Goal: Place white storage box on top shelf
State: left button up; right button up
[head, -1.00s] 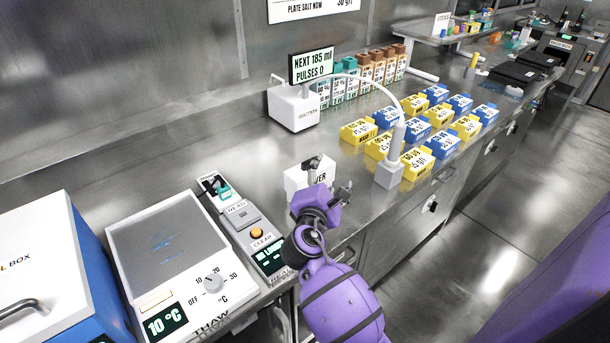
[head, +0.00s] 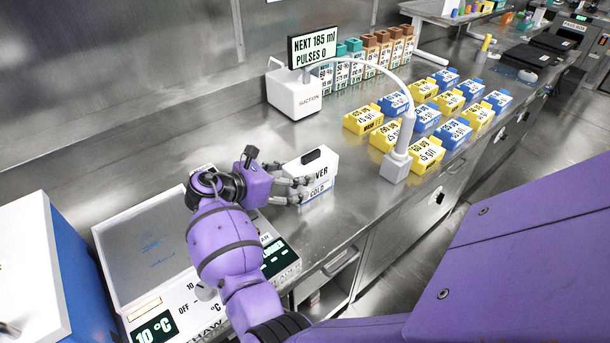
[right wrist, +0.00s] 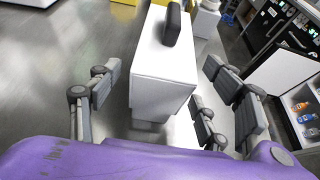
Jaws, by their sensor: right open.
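A white box (head: 318,166) with a dark handle on top stands upright on the steel bench. Its lettering is partly hidden; "VER" and "COLD" show. My right gripper (head: 297,190) is at the box's left side with its fingers pointing at it. In the right wrist view the white box (right wrist: 163,60) stands between the spread fingers of the right gripper (right wrist: 160,82), with gaps on both sides. The gripper is open and holds nothing. My left gripper is not in view. I cannot tell which shelf is the top shelf.
A thaw plate (head: 150,240) and a blue-and-white box (head: 35,265) stand at left. A suction unit (head: 294,95) is behind, its nozzle stand (head: 396,165) at right. Several yellow and blue blocks (head: 425,155) stand beyond.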

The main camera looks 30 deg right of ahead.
jog(key=x, duration=0.6)
jog(key=shift+d+f, duration=0.2)
jog(key=shift+d, duration=0.15)
jog(key=c, duration=1.6)
jog(key=shift+r, duration=0.15)
